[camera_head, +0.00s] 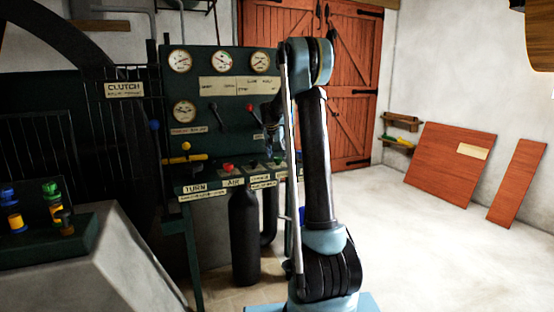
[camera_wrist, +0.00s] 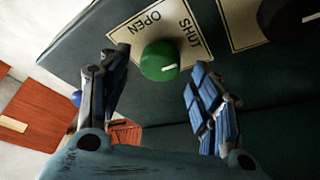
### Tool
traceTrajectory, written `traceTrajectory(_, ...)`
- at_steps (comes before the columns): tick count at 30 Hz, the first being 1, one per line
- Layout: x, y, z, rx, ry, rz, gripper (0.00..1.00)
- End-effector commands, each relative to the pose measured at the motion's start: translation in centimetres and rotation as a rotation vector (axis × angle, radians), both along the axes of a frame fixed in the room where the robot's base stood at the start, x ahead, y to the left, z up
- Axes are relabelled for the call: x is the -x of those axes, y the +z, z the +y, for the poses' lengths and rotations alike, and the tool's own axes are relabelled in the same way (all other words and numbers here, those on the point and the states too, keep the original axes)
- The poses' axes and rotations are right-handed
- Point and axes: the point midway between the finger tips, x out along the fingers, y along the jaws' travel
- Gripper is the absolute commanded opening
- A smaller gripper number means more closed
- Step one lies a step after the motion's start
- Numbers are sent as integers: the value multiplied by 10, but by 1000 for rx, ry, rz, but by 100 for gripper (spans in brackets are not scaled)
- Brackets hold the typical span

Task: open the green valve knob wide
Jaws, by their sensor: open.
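The green valve knob (camera_wrist: 160,61) sits on a cream plate (camera_wrist: 180,22) marked OPEN and SHUT in the wrist view. Its short white mark lies on its right side, nearer the SHUT side. My gripper (camera_wrist: 158,68) is open, with one blue-padded finger left of the knob and one right of it. I see a gap between each finger and the knob; how far the fingertips are from it in depth I cannot tell. In the head view the green knob (camera_head: 278,161) shows small on the panel's ledge, beside my arm, and the gripper is mostly hidden.
A red knob (camera_head: 228,167) stands left on the same ledge, and a black knob (camera_wrist: 294,18) is beside the green one in the wrist view. Gauges (camera_head: 222,61) and a red-tipped lever (camera_head: 252,110) are on the panel above.

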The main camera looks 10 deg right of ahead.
Motion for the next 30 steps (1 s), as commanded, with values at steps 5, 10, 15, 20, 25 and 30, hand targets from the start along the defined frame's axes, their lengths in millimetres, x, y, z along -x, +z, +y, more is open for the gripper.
traceTrajectory(5, -5, -14, -3, 0, 0, 0, 58)
traceTrajectory(10, -6, -17, -4, 0, 0, 0, 58)
traceTrajectory(15, -6, -17, -4, 0, -1, 0, 58)
traceTrajectory(20, -6, -17, -4, 0, -1, 0, 26)
traceTrajectory(25, -6, -17, -4, 0, 0, 0, 15)
traceTrajectory(30, -6, -17, -4, -1, 13, 0, 15)
